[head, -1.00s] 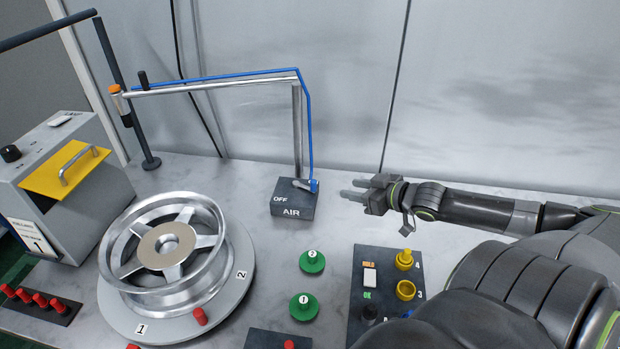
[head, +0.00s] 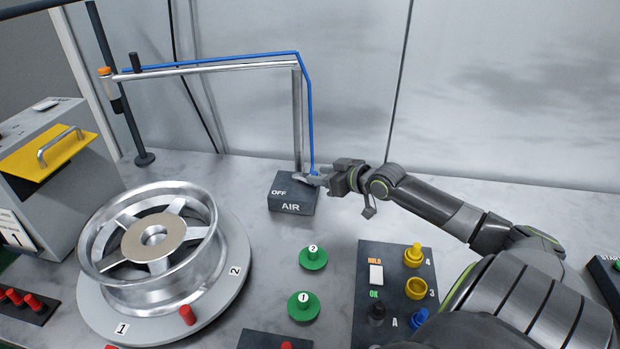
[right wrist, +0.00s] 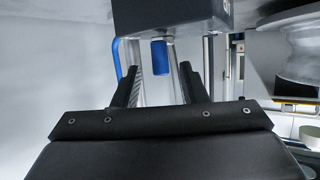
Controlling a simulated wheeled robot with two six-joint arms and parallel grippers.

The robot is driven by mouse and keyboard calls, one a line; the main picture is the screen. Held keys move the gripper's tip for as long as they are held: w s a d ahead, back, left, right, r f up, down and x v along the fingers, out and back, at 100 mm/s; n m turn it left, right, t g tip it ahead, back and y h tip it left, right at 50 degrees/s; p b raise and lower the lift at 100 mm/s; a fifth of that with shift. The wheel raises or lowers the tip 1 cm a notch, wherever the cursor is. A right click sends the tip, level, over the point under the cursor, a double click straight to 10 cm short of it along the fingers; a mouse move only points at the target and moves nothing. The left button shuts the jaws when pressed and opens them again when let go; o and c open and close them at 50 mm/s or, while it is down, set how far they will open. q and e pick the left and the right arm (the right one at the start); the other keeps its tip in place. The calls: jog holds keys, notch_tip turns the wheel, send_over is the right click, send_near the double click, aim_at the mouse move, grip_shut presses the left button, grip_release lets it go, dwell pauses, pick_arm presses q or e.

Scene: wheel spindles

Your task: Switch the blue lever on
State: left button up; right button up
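The dark AIR box (head: 292,196) stands on the bench, with "OFF" marked on its top left. In the head view my right gripper (head: 316,178) is at the right of the box top, and its fingers cover most of the lever there. In the right wrist view the blue lever end (right wrist: 160,52) shows just beyond and between my two spread fingers (right wrist: 158,80), with a gap on each side. The gripper is open and holds nothing. The box (right wrist: 172,14) fills the top of that view. My left gripper is not in view.
A metal post and arm with a blue hose (head: 310,110) rises behind the box. A wheel (head: 155,240) sits on a round turntable at left. Green buttons (head: 313,258) and a control panel (head: 368,262) lie in front. Bare bench surrounds the box.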

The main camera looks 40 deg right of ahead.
jog(key=shift+x, duration=2.3)
jog(key=shift+a, duration=0.1)
jog(key=shift+c, duration=0.5)
